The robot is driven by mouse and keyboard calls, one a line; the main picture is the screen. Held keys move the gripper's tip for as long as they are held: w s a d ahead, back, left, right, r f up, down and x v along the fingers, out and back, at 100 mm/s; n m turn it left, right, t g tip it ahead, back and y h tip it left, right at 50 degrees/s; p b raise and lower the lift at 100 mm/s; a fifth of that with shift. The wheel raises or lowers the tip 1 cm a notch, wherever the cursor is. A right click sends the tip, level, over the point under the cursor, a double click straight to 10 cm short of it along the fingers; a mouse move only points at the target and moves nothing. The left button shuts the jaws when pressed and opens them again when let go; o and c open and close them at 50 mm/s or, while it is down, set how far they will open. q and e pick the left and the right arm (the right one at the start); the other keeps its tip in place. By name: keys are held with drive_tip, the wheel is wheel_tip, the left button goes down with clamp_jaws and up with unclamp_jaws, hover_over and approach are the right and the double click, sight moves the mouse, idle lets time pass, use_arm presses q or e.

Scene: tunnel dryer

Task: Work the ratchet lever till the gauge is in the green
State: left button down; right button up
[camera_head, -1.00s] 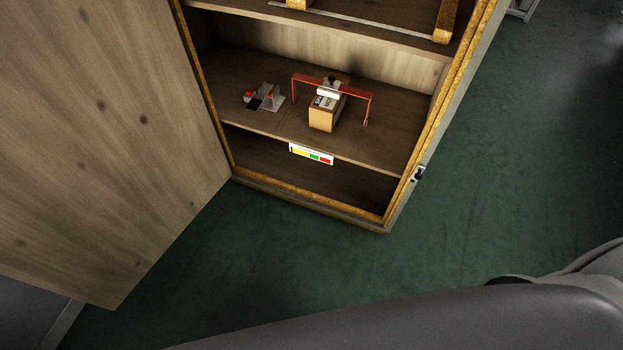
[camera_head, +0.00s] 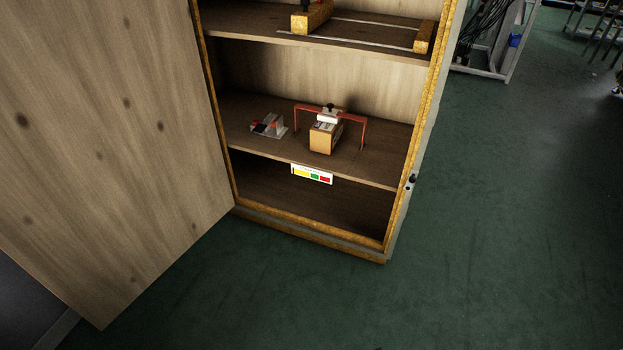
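A gauge strip (camera_head: 312,174) with yellow, green and red fields is fixed to the front edge of the cabinet's middle shelf. Its pointer is too small to read. On that shelf stands a small grey metal device (camera_head: 269,125) with a red part and a dark part, which may be the ratchet lever. To its right a red frame (camera_head: 357,119) arches over a wooden block (camera_head: 322,139) with a white piece and a black knob on top. Neither of my grippers is in view.
The cabinet's wooden door (camera_head: 110,150) stands open at the left. The upper shelf (camera_head: 355,39) bears wooden blocks and metal rails. The green floor (camera_head: 470,250) in front and to the right is clear. A grey rack with black cables (camera_head: 488,35) stands at the back right.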

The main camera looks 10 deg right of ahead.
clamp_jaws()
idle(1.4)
